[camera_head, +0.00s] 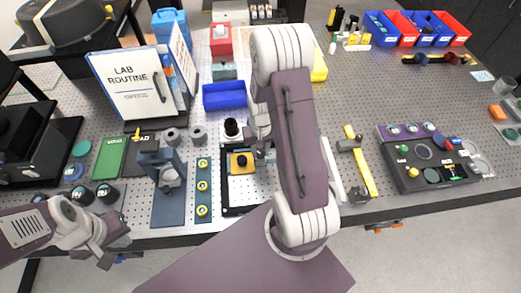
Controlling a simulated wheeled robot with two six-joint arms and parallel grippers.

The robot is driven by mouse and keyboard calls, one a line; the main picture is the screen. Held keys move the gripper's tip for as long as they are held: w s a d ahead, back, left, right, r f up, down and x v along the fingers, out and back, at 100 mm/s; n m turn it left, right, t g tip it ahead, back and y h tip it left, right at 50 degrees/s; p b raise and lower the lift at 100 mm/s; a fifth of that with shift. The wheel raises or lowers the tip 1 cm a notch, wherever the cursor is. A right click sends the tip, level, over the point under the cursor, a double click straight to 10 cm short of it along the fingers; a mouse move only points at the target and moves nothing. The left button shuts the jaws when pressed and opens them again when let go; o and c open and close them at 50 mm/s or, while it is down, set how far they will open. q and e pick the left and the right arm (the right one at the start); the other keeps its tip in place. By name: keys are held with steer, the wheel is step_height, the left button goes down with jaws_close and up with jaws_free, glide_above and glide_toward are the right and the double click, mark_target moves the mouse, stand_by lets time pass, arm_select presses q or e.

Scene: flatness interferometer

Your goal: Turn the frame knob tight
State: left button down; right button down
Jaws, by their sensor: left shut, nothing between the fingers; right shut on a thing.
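A black rectangular frame (227,207) lies near the front edge of the bench. A yellow block with a dark centre (241,162) sits inside its far part. My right gripper (262,153) is at the far right part of the frame, beside the yellow block, partly covered by my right arm. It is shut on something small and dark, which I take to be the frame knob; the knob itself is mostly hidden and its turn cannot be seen. My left gripper (108,258) is shut and empty, low at the left in front of the bench edge.
A blue stand (168,205) and a blue strip with yellow fittings (203,190) stand left of the frame. A white-and-black cylinder (232,128) stands just behind it. A yellow bar (360,165) and a control box (430,170) lie to the right. Bare bench shows behind the control box.

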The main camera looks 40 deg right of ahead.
mark_target(260, 153)
steer(key=m, duration=0.4)
steer(key=shift+m, duration=0.3)
steer(key=m, duration=0.4)
steer(key=shift+w+m+p, duration=0.1)
steer(key=shift+m+p, duration=0.2)
steer(key=shift+p, duration=0.1)
steer(key=c, duration=1.1)
jaws_free()
steer(key=shift+o, duration=0.2)
step_height(260, 153, up, 9)
steer(key=shift+b, duration=0.45)
